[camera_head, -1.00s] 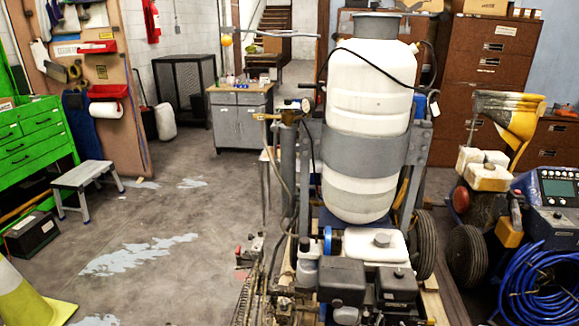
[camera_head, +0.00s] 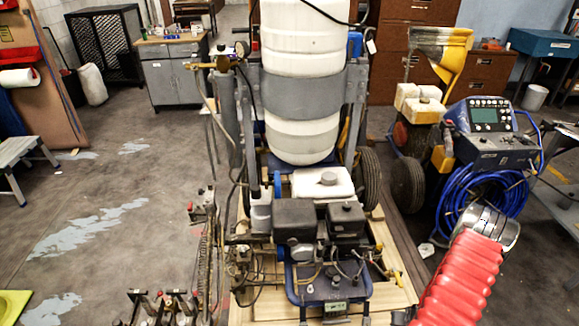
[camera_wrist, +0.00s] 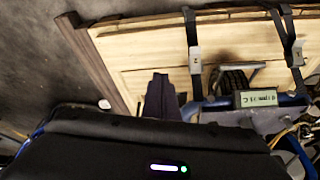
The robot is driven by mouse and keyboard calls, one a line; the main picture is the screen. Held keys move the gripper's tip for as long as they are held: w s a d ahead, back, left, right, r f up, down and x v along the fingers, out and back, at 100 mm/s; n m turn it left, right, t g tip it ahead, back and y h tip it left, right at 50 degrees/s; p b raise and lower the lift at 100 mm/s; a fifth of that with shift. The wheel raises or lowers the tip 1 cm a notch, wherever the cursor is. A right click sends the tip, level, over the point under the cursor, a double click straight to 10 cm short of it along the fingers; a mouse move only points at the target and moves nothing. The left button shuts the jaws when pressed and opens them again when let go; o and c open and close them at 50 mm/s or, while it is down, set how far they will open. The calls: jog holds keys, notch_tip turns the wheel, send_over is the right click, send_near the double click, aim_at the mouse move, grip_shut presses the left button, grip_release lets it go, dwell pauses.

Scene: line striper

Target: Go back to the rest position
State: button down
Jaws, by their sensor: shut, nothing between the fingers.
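In the wrist view, the dark narrow fingers of my gripper (camera_wrist: 160,82) stand together in front of my black wrist housing, with nothing seen between them. They appear over the edge of a wooden pallet; the distance to it is unclear. My red ribbed arm sleeve (camera_head: 461,278) shows at the lower right in the head view, to the right of the line striper (camera_head: 300,105). The gripper itself cannot be made out in the head view. The striper has a white tank, a grey band and an engine, and stands upright on the pallet.
The pallet (camera_wrist: 150,50) also carries straps and a small display (camera_wrist: 256,98) in the wrist view. In the head view, a blue machine with coiled hose (camera_head: 480,190) stands close behind my sleeve. Grey cabinet (camera_head: 172,75) is at the back. Open floor lies left.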

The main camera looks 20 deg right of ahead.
jog(key=w+a+r+g, duration=0.1)
jog(key=a+r, duration=0.3)
jog(key=r, duration=0.7)
jog(key=w+a+r+g+y, duration=0.1)
jog(key=w+a+r+g, duration=0.15)
jog(key=r, duration=0.75)
jog(key=w+a+r+g, duration=0.1)
jog(key=a+r, duration=0.4)
jog(key=r, duration=0.6)
jog(key=s+a+r+n+t, duration=0.1)
jog(key=a+r+n+t, duration=0.2)
jog(key=a+r, duration=1.2)
jog(key=s+a+r+n+t+y, duration=0.1)
jog(key=s+a+r+n+t, duration=0.1)
jog(key=a+r, duration=1.3)
jog(key=shift+s+a+r+n+t, duration=0.15)
jog(key=shift+a+r+n+t, duration=0.2)
jog(key=shift+n+t, duration=0.4)
